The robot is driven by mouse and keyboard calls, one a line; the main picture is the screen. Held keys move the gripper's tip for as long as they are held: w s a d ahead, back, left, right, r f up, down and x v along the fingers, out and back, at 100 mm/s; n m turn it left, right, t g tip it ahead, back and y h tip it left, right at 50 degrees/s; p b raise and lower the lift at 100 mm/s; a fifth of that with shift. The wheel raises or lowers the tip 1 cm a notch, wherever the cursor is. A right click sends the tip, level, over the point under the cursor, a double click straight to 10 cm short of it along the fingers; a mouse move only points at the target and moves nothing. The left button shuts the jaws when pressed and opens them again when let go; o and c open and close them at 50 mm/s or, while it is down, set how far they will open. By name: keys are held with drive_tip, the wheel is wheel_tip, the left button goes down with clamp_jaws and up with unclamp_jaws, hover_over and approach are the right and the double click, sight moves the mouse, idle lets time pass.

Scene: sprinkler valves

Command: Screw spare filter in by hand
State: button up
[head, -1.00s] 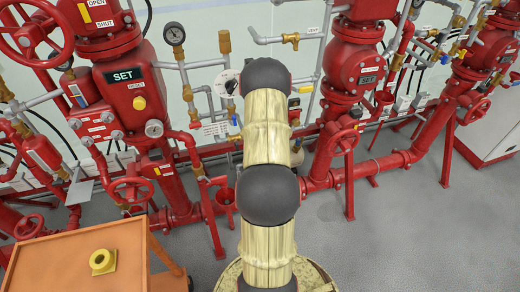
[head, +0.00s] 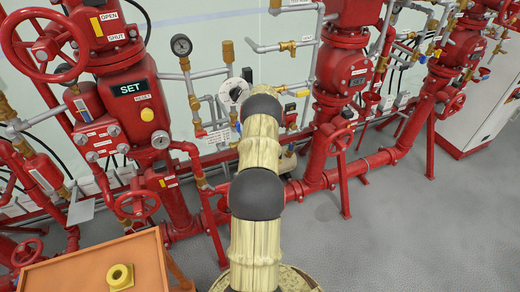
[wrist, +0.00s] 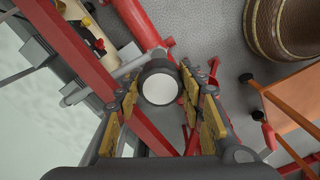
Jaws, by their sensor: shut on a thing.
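In the wrist view my gripper (wrist: 160,78) is shut on a short dark cylinder with a pale round end (wrist: 161,89), which looks like the spare filter. The cylinder sits between the fingertips, its pale end facing the camera. A red pipe and a grey pipe pass behind it; I cannot tell whether it touches either one. In the head view my arm hides the gripper and the filter. I cannot pick out the filter's socket in either view.
An orange cart (head: 60,277) with a yellow ring-shaped fitting (head: 120,277) stands at lower left; its orange side also shows in the wrist view (wrist: 290,97). Red valves and pipes, with a SET box (head: 133,88), fill the back. Grey floor (head: 390,235) is clear at right.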

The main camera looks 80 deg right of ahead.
drive_tip(key=shift+d+r, duration=0.15)
drive_tip(key=shift+d, duration=0.05)
drive_tip(key=shift+s+f+b, duration=0.15)
drive_tip(key=shift+f+b, duration=0.6)
drive_tip(key=shift+f, duration=0.4)
drive_tip(key=shift+f+b, duration=1.05)
drive_tip(key=shift+f, duration=1.35)
drive_tip(key=shift+a+f, duration=0.1)
drive_tip(key=shift+f, duration=1.1)
